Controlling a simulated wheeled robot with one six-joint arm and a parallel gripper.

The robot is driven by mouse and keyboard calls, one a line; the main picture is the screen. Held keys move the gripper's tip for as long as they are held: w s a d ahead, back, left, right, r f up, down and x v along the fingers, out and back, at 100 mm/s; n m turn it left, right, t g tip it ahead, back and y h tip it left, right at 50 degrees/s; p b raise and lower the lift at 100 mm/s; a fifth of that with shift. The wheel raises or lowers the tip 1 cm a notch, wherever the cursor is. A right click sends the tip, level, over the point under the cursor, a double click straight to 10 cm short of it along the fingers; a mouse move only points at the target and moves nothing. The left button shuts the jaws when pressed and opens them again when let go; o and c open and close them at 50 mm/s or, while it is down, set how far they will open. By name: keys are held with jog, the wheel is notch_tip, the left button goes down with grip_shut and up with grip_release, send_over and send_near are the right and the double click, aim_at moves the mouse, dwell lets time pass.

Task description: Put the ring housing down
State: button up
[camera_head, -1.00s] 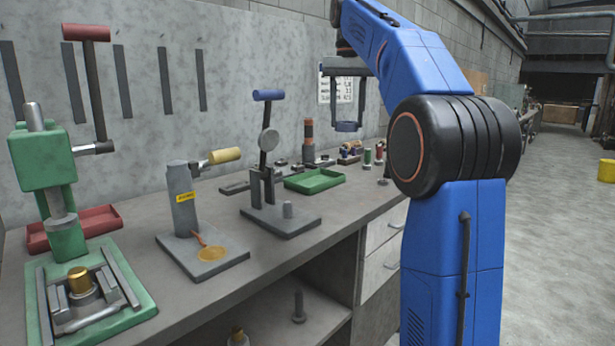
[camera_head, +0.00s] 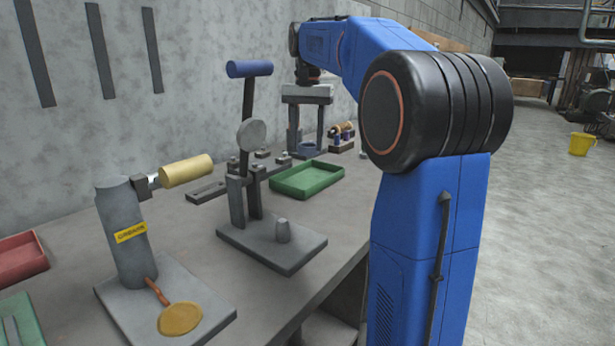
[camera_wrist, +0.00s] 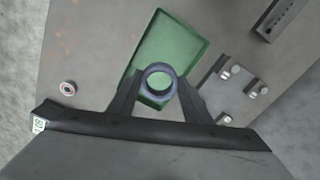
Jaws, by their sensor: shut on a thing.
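My gripper (camera_head: 306,145) is shut on the ring housing (camera_head: 306,150), a blue-grey ring, toward the back of the bench. In the wrist view the ring (camera_wrist: 145,73) sits between the two dark fingers of my gripper (camera_wrist: 159,83), with its round opening facing the camera. It overlaps the near end of the green tray (camera_wrist: 160,43) in that view. In the head view the tray (camera_head: 300,181) is nearer the camera than the ring. The gap between the ring and the surface below cannot be told.
A lever press (camera_head: 270,245) stands nearer on the grey bench. A grease dispenser (camera_head: 124,232) is at the left. A small round part (camera_wrist: 67,88) lies left of the tray in the wrist view, and a fixture with pegs (camera_wrist: 236,85) is at its right.

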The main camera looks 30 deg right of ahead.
jog(key=shift+f, duration=4.3)
jog(key=o, duration=1.3)
jog(key=shift+f, duration=0.1)
notch_tip(320, 180, up, 12)
jog(key=shift+r, duration=0.1)
